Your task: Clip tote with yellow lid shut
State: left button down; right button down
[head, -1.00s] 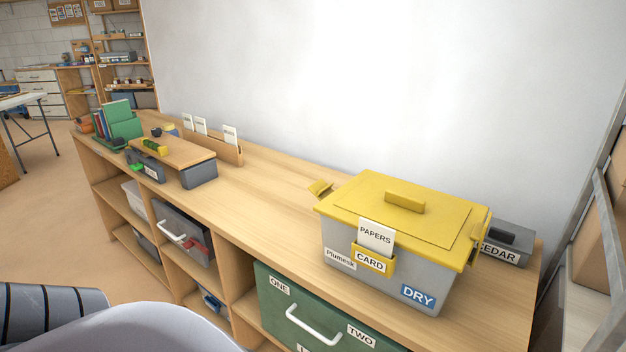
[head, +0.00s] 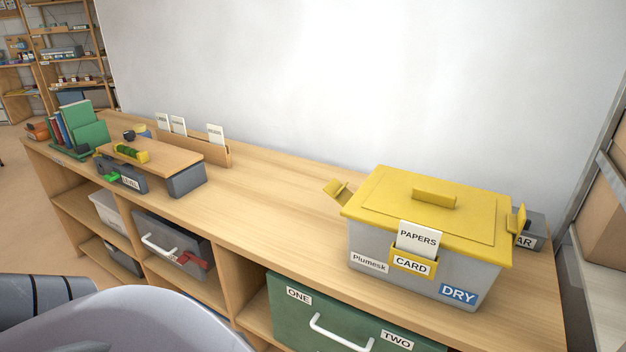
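The grey tote (head: 420,274) stands on the right part of the wooden shelf top, labelled Plumesk, CARD and DRY. Its yellow lid (head: 470,214) with a raised handle lies on top. The yellow left clip (head: 338,192) sticks outward and up from the lid's left end. The yellow right clip (head: 517,222) stands at the right end; whether it is fastened I cannot tell. A white PAPERS card (head: 418,238) sits in the yellow holder on the front. Neither gripper is in view.
A grey box (head: 530,232) is partly hidden behind the tote. A green drawer (head: 290,318) is below it. A wooden card rack (head: 205,150), a plank on grey bins (head: 150,152) and books (head: 80,125) stand at left. The shelf top (head: 270,192) between is clear.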

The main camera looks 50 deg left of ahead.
aim_at(335, 189)
jog(key=k+j, duration=0.1)
jog(key=j, duration=0.3)
jog(key=k+j, duration=0.15)
jog(key=j, duration=0.2)
jog(key=k+j, duration=0.1)
jog(key=j, duration=0.3)
jog(key=k+j+z, duration=0.1)
jog(key=j, duration=0.3)
